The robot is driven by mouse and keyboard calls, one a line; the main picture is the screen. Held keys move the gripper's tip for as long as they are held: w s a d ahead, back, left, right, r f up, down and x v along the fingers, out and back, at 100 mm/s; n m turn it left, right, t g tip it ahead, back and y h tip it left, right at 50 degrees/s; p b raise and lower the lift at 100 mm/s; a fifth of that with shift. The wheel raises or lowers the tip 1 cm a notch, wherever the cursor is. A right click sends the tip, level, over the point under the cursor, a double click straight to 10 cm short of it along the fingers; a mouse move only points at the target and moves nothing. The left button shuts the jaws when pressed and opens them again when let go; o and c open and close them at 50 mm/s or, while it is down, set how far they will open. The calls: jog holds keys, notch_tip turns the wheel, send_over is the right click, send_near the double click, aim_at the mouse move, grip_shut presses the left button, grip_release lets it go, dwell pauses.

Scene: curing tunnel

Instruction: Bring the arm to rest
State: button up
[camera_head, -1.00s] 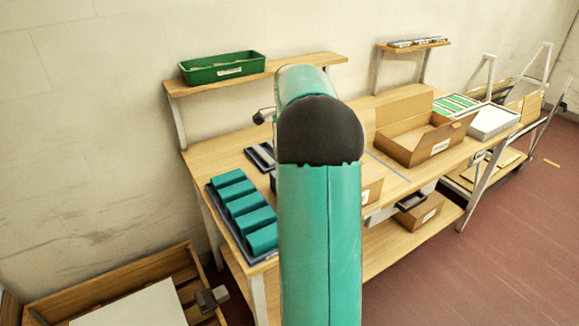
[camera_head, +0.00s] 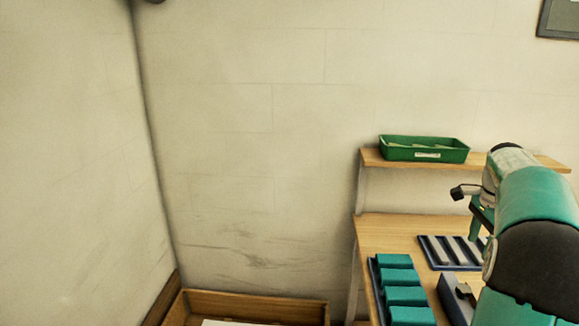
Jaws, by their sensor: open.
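My teal and black arm rises at the right edge and reaches over the workbench (camera_head: 395,232). My gripper (camera_head: 477,224) shows only in part beyond the forearm, above the bench top. It is open. Its fingertips are mostly hidden by my arm, and I see nothing held in it.
A dark rack with several teal blocks (camera_head: 398,278) lies on the near bench, beside a blue slotted tray (camera_head: 449,253). A green bin (camera_head: 424,149) sits on the raised shelf (camera_head: 372,157). A wooden crate (camera_head: 255,306) stands below left. Walls close off the left and back.

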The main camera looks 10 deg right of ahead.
jog(key=s+a+r+n+t+h, duration=0.1)
jog(key=a+r+n, duration=0.3)
jog(key=a, duration=0.8)
jog(key=s+a+r+n+t, duration=0.1)
jog(key=a+n, duration=0.4)
jog(key=a, duration=0.6)
jog(key=s+a+f+n+t, duration=0.1)
jog(key=s+a+f+n, duration=0.2)
jog(key=s+a+n, duration=0.3)
jog(key=s+a+f+n+t+y, duration=0.1)
jog(key=s+a+n, duration=0.5)
jog(key=a, duration=0.7)
notch_tip(320, 180, down, 2)
jog(key=shift+s+f+t, duration=0.2)
jog(key=shift+s+t, duration=0.45)
jog(key=shift+t, duration=0.15)
